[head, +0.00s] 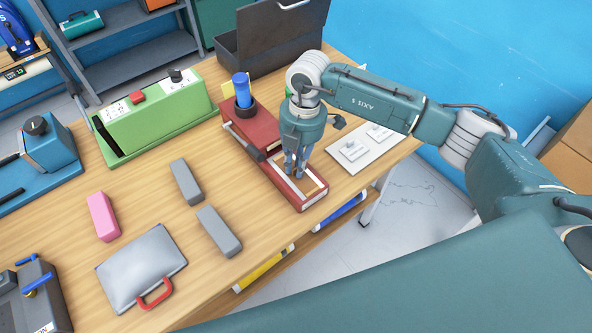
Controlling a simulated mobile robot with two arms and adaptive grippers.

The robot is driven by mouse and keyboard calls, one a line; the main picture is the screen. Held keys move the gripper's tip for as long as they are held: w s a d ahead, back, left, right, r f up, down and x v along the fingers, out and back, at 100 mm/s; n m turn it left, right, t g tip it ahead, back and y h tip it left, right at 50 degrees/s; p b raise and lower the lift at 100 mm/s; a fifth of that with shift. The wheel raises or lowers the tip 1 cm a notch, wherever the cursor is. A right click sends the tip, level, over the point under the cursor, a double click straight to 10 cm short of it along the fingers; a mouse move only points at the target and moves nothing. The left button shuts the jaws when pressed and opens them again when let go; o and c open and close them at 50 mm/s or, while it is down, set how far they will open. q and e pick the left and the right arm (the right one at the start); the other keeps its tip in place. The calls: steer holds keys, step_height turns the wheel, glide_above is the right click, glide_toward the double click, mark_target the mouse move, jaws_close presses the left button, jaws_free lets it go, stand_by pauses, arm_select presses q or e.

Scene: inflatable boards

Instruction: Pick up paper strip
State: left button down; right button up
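My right gripper (295,172) points down over the front part of a red book-like box (287,190) on the wooden table. Its fingers are close to the top of that box. A narrow white strip (316,187) shows on the box beside the fingertips; it may be the paper strip, but the gripper partly hides this area. I cannot tell whether the fingers touch it or how far apart they are. My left gripper is not in view.
A red block with a blue cylinder (241,87) stands just behind. A white card sheet (358,150) lies right. A green device (160,115), grey blocks (186,182), a pink block (103,216) and a silver pouch (140,268) are left. A dark open case (270,45) stands behind.

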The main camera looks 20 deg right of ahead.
jaws_close()
steer(key=shift+r, duration=0.1)
